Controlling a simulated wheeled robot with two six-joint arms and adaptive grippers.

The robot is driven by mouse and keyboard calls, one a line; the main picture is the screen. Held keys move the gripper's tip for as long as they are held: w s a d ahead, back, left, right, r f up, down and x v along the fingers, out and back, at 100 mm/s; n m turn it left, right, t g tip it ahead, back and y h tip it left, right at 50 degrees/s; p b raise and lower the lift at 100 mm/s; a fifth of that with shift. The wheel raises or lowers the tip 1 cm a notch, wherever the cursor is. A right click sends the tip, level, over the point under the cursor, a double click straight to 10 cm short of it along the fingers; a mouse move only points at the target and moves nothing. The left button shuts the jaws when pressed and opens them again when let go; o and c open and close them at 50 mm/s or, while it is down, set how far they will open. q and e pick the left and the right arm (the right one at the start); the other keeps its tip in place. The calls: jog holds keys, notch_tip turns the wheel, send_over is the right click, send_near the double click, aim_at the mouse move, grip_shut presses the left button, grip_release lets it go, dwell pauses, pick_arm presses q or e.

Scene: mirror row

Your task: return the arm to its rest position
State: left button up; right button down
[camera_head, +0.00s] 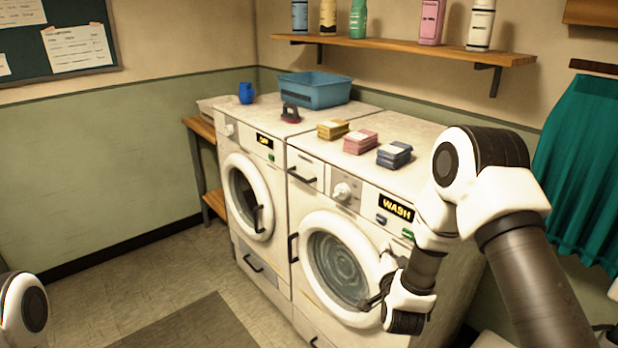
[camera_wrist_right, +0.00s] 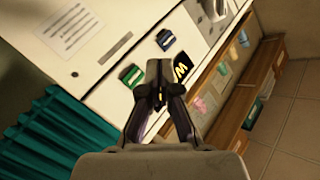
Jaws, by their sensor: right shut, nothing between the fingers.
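My right arm (camera_head: 428,262) comes in from the lower right in the head view, bends at a high elbow and reaches down in front of the right washing machine (camera_head: 318,215). Its wrist is by the round door, and the gripper there is small and partly hidden. In the right wrist view my right gripper (camera_wrist_right: 160,97) is shut and empty, its fingers pointing at the control panel with the green button (camera_wrist_right: 131,76) and blue button (camera_wrist_right: 166,40). I cannot tell whether the fingertips touch it. Only a white joint of my left arm shows at the lower left; its gripper is out of view.
Yellow, pink and blue stacks (camera_head: 394,154), a dark red-handled item (camera_head: 290,113) and a blue basket (camera_head: 316,91) stand on the machines. A shelf (camera_head: 420,50) with bottles hangs above. A teal curtain (camera_head: 580,160) hangs at right.

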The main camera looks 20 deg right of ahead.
jog(key=s+a+f+n+g+y, duration=0.25)
jog(key=s+f, duration=0.35)
jog(key=f, duration=0.3)
jog(key=s+a+f+n+g+y, duration=0.1)
jog(key=s+a+f+g, duration=0.25)
jog(key=s+f, duration=0.4)
jog(key=s+a+f+n+g+y, duration=0.1)
jog(key=s+a+f+n+g, duration=0.1)
jog(key=s, duration=0.5)
jog(key=s+a+f+n+g+y, duration=0.1)
jog(key=s+a+f+n+g, duration=0.1)
jog(key=s, duration=0.6)
jog(key=s+a+f+n+g+y, duration=0.1)
jog(key=s+a+f+n+g, duration=0.1)
jog(key=s+f+n+g, duration=0.2)
jog(key=s+f+g, duration=0.1)
jog(key=s, duration=0.2)
jog(key=shift+s+a+f, duration=0.15)
jog(key=shift+s+a, duration=0.05)
jog(key=shift+s, duration=0.1)
